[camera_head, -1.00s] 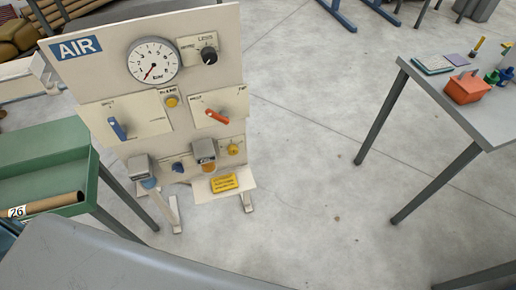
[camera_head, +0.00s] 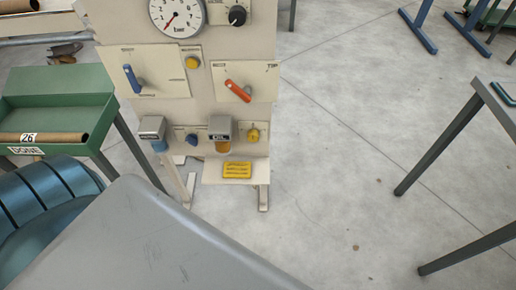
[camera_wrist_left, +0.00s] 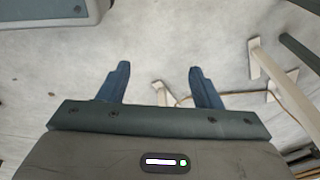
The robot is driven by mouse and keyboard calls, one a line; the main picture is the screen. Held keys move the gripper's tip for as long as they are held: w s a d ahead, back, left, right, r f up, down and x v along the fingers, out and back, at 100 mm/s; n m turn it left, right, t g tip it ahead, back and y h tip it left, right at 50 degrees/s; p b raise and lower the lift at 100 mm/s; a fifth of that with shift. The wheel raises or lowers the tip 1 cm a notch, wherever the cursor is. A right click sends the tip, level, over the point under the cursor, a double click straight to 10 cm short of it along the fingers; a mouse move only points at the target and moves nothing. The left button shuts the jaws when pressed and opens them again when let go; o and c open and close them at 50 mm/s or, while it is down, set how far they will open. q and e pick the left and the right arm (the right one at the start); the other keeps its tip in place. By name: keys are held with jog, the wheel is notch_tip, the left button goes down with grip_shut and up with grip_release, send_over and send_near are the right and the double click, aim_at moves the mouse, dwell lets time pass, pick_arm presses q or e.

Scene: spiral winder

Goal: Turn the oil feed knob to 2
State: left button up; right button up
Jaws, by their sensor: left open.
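The cream air panel (camera_head: 246,50) stands ahead in the head view. Low on it is an oil unit (camera_head: 221,134) with a grey cap and an amber bowl. A small yellow knob (camera_head: 253,134), which looks like the oil feed knob, sits just right of the bowl. Its scale and setting are too small to read. My left gripper (camera_wrist_left: 161,77) shows only in the left wrist view, with its two dark blue fingers apart and nothing between them. Beyond them are floor and pale stand feet. My right gripper is not in view.
The panel also has a blue lever (camera_head: 132,78), an orange lever (camera_head: 238,91), a blue knob (camera_head: 191,140) and a gauge (camera_head: 176,15). A green tray (camera_head: 58,104) stands left, a grey table (camera_head: 498,108) right. Floor between is clear.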

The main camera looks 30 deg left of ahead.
pick_arm(q)
jog(key=w+d+r+t+h+b, duration=0.1)
jog(key=w+d+r+t+b, duration=0.2)
jog(key=w+r+t+b, duration=0.25)
jog(key=w+d+r+m+t+h+b, duration=0.1)
jog(key=w+d+r+t+b, duration=0.15)
jog(key=w+r+b, duration=0.45)
jog(key=w+d+r+t+h+b, duration=0.25)
jog(key=w+d+r, duration=0.2)
jog(key=w, duration=0.35)
jog(key=n+t+y, duration=0.5)
jog(key=n+y, duration=0.7)
jog(key=y, duration=0.6)
send_near(253, 140)
jog(key=shift+h, duration=0.25)
jog(key=x, duration=0.9)
jog(key=shift+a+r, duration=0.15)
jog(key=shift+r, duration=0.1)
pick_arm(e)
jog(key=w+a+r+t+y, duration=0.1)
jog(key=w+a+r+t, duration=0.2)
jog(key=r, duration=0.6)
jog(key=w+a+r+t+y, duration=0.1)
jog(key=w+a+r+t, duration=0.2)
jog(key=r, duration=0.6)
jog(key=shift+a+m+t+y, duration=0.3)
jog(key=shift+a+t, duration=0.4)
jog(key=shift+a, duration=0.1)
